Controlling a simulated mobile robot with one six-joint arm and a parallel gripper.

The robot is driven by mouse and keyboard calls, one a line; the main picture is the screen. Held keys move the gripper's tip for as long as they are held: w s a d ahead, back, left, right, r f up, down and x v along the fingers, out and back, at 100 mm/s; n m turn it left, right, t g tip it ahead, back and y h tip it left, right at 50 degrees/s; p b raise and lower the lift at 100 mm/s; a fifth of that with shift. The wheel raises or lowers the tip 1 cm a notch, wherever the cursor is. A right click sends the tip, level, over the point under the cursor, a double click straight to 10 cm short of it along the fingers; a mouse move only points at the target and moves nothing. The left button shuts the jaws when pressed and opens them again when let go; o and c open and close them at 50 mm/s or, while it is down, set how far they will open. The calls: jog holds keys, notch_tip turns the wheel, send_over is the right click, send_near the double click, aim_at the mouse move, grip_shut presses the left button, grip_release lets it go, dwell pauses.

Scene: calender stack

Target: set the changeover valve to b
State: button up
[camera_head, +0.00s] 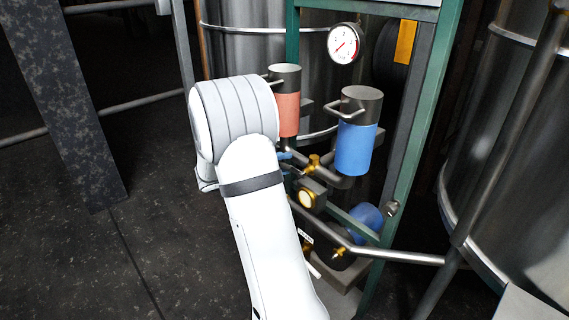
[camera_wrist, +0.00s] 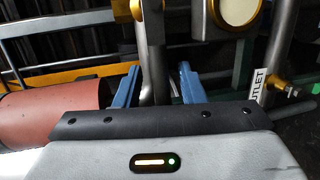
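The changeover valve cannot be picked out with certainty, and no "b" mark is readable. A small brass fitting (camera_head: 314,162) sits on the pipework between the red canister (camera_head: 288,113) and the blue canister (camera_head: 356,148) in the head view. My gripper (camera_wrist: 160,72) shows two blue fingers standing apart in the wrist view. A dark grey upright bar (camera_wrist: 153,55) shows between or behind them; contact cannot be told. Brass parts (camera_wrist: 137,9) show at the top edge. In the head view my arm hides most of the gripper; only bits of blue show beside the pipework.
A green frame (camera_head: 420,95) surrounds the canisters, with a dial gauge (camera_head: 344,43) above. A brass-ringed dial (camera_head: 306,198) sits lower. A pipe (camera_head: 400,256) crosses low right. An OUTLET label (camera_wrist: 258,84) is right of the fingers.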

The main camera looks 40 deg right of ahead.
jog(key=p+v, duration=0.2)
jog(key=v, duration=0.5)
jog(key=shift+a, duration=0.35)
jog(key=shift+r, duration=0.1)
jog(key=s+a+r+t+y+p, duration=0.1)
jog(key=s+a+r+y+p, duration=0.4)
jog(key=r+p, duration=0.5)
jog(key=s+a+r+t+y+p, duration=0.1)
jog(key=s+a+r+y+p, duration=0.4)
jog(key=s+a+r+p, duration=0.4)
jog(key=s+a+r+t+y+p, duration=0.2)
jog(key=s+a+r+y+p, duration=0.3)
jog(key=r+p, duration=0.7)
jog(key=s+a+r, duration=0.2)
jog(key=s+r, duration=0.1)
jog(key=shift+s+a+n+y+p, duration=0.25)
jog(key=shift+s+n+y+p, duration=0.05)
jog(key=shift+y+p, duration=0.1)
jog(key=shift+d, duration=0.1)
